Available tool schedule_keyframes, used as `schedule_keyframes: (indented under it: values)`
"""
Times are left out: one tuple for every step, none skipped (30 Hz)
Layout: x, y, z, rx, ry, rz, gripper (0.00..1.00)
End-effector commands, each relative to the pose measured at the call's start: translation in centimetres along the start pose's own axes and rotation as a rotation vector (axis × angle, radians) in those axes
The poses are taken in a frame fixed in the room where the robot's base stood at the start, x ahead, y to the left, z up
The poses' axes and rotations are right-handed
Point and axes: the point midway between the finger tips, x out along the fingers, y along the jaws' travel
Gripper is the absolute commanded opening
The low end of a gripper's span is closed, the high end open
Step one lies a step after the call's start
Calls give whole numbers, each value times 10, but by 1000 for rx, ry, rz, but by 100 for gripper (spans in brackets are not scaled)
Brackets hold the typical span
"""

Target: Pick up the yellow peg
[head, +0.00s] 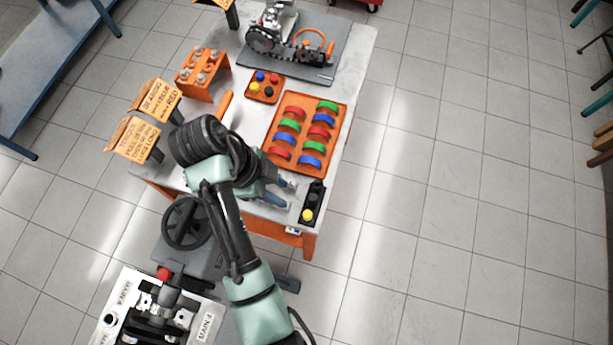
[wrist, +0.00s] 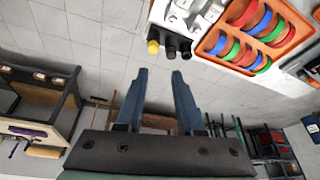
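The yellow peg (head: 307,215) sits at the near end of a black holder (head: 315,193) at the table's front right corner. In the wrist view the yellow peg (wrist: 153,47) shows just beyond the fingertips, at the left end of a row of dark round pieces. My gripper (head: 289,195) is to the left of the holder in the head view, its blue fingers pointing toward it. In the wrist view my gripper (wrist: 160,75) has its fingers apart with nothing between them. The peg's lower part is hidden in the holder.
An orange tray (head: 328,172) of red, green and blue half rings lies behind the holder. A small orange tray (head: 252,95) holds coloured pieces, one of them yellow. An engine assembly (head: 275,38) stands at the back.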

Motion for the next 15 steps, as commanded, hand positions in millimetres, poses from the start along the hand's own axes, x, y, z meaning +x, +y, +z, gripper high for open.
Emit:
schedule_keyframes:
  values:
    - [3,6,-1,14,14,24,36]
    - [5,9,-1,21,19,33,36]
    - [8,10,-1,26,23,40,36]
    - [10,11,-1,28,24,42,36]
    - [13,11,0,29,24,42,36]
    - [18,11,0,30,23,41,36]
    - [21,11,0,30,22,41,36]
    - [25,11,0,30,22,40,36]
    - [30,11,1,29,22,40,36]
    - [34,11,1,29,22,40,36]
    - [39,11,1,29,21,40,36]
    - [44,11,1,29,21,39,36]
    - [49,11,1,29,21,38,36]
    - [52,11,1,29,20,38,36]
    - [58,12,1,29,20,37,36]
